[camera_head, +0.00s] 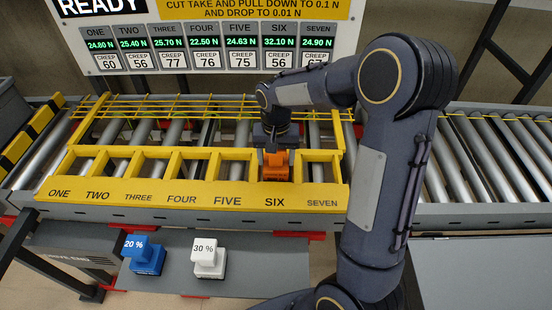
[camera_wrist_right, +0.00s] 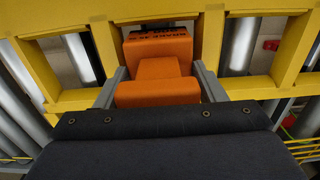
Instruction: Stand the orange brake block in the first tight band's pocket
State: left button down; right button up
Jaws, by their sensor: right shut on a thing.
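The orange brake block (camera_head: 276,168) is at the pocket marked SIX in the yellow frame (camera_head: 200,192). My right gripper (camera_head: 276,152) comes down on it from above and is shut on it. In the right wrist view the block (camera_wrist_right: 156,68) sits between my two grey fingers, with yellow frame bars around it. Its base is hidden, so I cannot tell whether it rests on the rollers. The pockets marked ONE to FIVE look empty; SEVEN is partly behind my arm. My left gripper is not in view.
The board (camera_head: 210,40) reads 32.10 N for SIX, the highest; the others read between 22.50 and 25.70 N. A blue 20 % block (camera_head: 147,255) and a white 30 % block (camera_head: 208,257) stand on the grey shelf (camera_head: 272,262). Yellow rods cross behind the pockets.

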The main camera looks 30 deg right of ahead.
jog(key=o, duration=1.9)
jog(key=shift+c, duration=0.2)
notch_tip(320, 180, up, 11)
jog(key=shift+f, duration=0.1)
jog(key=shift+s+r, duration=0.15)
jog(key=shift+r, duration=0.55)
jog(key=s+a+f+n+t+y, duration=0.1)
jog(key=s+a+n+t+y, duration=0.1)
jog(key=s, duration=0.9)
jog(key=s+a+f+n+t+y, duration=0.1)
jog(key=s+a, duration=0.4)
jog(key=s, duration=0.6)
jog(key=n+t, duration=0.1)
jog(key=t, duration=0.1)
jog(key=shift+a+f+n+t+y, duration=0.2)
jog(key=shift+f+n+t+y, duration=0.1)
jog(key=shift+f+n+y, duration=0.1)
